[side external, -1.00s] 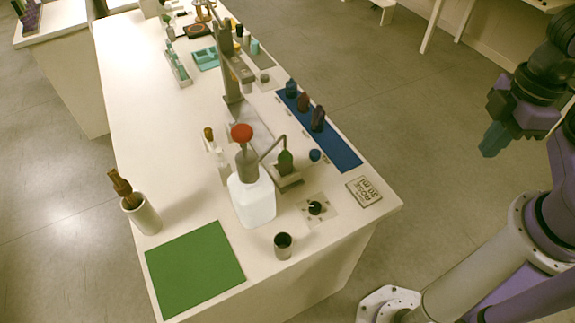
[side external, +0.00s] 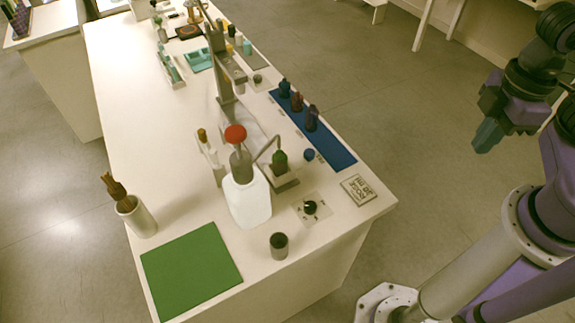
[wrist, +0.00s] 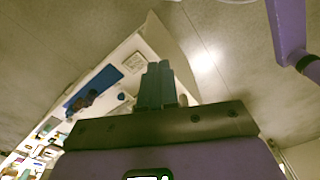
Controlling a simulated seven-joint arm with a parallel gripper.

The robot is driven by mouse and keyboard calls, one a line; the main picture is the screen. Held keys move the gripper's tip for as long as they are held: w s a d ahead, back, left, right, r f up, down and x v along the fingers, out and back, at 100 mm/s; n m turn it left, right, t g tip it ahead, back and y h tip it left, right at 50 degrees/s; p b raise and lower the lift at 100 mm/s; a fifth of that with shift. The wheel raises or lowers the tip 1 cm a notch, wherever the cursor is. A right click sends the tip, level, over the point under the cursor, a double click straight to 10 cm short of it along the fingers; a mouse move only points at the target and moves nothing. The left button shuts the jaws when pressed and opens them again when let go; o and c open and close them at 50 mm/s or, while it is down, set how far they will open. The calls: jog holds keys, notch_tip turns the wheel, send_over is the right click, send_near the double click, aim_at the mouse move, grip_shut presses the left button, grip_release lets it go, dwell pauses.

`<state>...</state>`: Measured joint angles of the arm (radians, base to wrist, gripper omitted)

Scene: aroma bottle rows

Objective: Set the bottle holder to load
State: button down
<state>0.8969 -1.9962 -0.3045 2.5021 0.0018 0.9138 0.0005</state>
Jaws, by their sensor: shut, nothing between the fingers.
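A grey bottle holder (side external: 284,182) stands on the white table in the side external view, with a dark green bottle (side external: 280,161) in it under a bent thin spout. A small plate with a black knob (side external: 310,207) lies in front of it; its markings are too small to read. My gripper (side external: 485,138) hangs off the right side of the table, well apart from the holder and knob. Its teal fingers are together and empty; they also show in the wrist view (wrist: 157,85). The holder is not clearly visible in the wrist view.
A white jug (side external: 248,200) with a red-topped pump stands left of the holder. A blue strip (side external: 340,153) with several dark bottles lies behind it. A dark cup (side external: 279,245), a labelled plate (side external: 360,189) and a green mat (side external: 190,268) are nearby. Space around my gripper is free.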

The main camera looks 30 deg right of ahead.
jog(key=c, duration=1.2)
grip_release()
jog(key=shift+w+a, duration=0.1)
jog(key=o, duration=0.4)
jog(key=shift+w+a+m, duration=0.25)
jog(key=shift+w+m, duration=0.05)
jog(key=shift+w, duration=0.05)
jog(key=m, duration=2.1)
send_over(309, 152)
notch_tip(309, 152, down, 9)
notch_tip(309, 152, down, 17)
grip_shut()
